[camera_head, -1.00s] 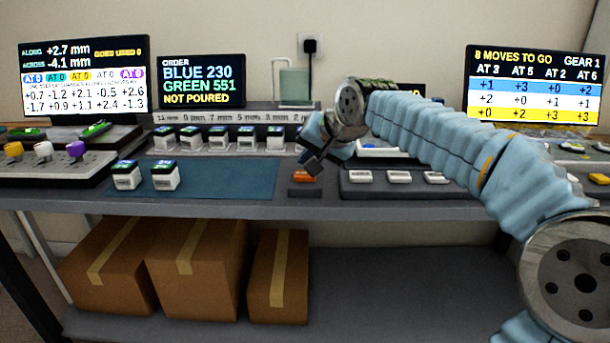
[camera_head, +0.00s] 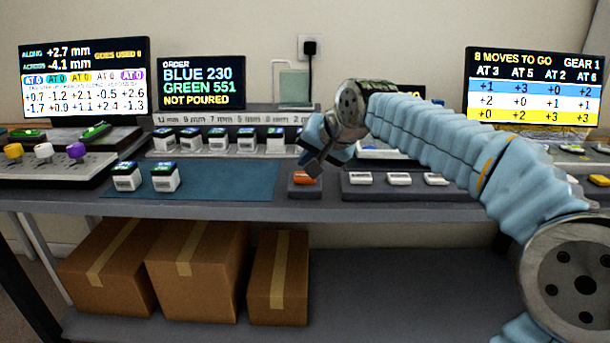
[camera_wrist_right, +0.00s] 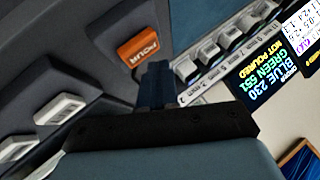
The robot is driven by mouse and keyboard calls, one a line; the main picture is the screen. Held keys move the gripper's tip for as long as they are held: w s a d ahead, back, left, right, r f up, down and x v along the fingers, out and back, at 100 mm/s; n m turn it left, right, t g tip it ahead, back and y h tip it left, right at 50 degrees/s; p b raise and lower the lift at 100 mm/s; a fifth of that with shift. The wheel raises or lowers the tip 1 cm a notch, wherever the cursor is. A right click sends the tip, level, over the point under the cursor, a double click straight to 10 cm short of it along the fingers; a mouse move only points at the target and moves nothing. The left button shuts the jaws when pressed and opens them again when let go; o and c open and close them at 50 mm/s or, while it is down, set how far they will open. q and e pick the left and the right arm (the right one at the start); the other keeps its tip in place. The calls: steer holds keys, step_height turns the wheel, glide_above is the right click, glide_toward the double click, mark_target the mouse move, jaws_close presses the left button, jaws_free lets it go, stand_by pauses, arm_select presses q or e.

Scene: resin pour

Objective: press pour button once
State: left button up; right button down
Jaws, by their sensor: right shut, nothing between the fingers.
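The orange pour button (camera_head: 304,178) sits on a small dark block at the front of the bench, right of the blue mat. In the right wrist view the button (camera_wrist_right: 138,46) shows its label "POUR". My right gripper (camera_head: 314,170) is shut and empty, with its fingertips close to the button, just above and behind it. In the right wrist view the shut fingers (camera_wrist_right: 155,75) point at the button with a small gap in the picture; contact cannot be told. The order screen (camera_head: 201,82) reads blue 230, green 551, not poured. My left gripper is out of view.
Right of the button is a dark panel with several white buttons (camera_head: 399,178). Left is the blue mat (camera_head: 215,180) with two white containers (camera_head: 165,177). A rack with several white containers (camera_head: 217,139) stands behind. Another screen (camera_head: 535,88) stands at the right.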

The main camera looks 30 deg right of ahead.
mark_target(308, 177)
steer(key=shift+f, duration=0.15)
stand_by(0.6)
steer(key=shift+f+b, duration=0.3)
steer(key=shift+f+b, duration=0.4)
steer(key=shift+f, duration=0.05)
stand_by(0.6)
stand_by(0.3)
steer(key=shift+r+p, duration=0.8)
steer(key=shift+r, duration=0.1)
step_height(308, 177, up, 5)
steer(key=p, duration=0.4)
